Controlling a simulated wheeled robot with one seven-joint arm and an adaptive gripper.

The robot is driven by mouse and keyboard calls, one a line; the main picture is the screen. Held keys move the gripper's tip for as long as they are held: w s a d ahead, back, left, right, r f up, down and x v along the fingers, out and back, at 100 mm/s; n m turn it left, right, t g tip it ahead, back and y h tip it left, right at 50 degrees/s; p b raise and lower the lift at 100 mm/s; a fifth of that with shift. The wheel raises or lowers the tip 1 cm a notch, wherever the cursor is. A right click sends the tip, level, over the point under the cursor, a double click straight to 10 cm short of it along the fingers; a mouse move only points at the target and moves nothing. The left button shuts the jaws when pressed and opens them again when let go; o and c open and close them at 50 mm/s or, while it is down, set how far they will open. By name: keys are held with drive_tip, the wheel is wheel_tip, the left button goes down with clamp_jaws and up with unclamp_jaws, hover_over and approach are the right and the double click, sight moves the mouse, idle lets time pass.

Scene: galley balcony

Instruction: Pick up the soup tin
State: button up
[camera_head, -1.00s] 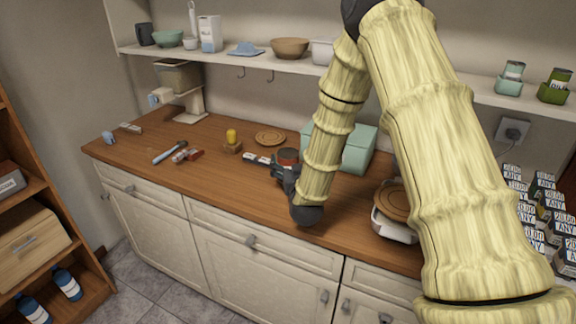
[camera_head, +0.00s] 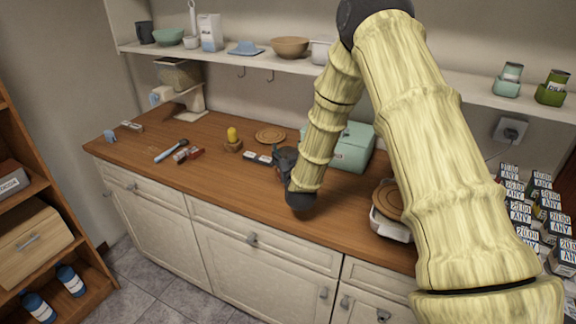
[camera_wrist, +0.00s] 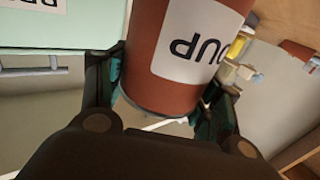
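The soup tin (camera_wrist: 185,50) is red-brown with a white label, its lettering upside down in the wrist view. It stands between the two fingers of my gripper (camera_wrist: 165,100), which press against it on both sides. The gripper is shut on the tin; the tin's far end runs out of the frame. In the head view my gripper (camera_head: 284,163) is over the wooden counter, left of the mint bin, and it hides most or all of the tin. I cannot tell the gap between tin and counter.
The mint bin (camera_head: 352,148) stands close to the right of my gripper and also shows in the wrist view (camera_wrist: 60,22). Small boxes (camera_head: 256,158), a yellow-topped item (camera_head: 232,136) and a round wooden board (camera_head: 270,135) lie to the left. A shelf (camera_head: 285,65) runs above.

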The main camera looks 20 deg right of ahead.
drive_tip(key=c, duration=0.6)
drive_tip(key=shift+c, duration=0.8)
drive_tip(key=shift+r, duration=0.15)
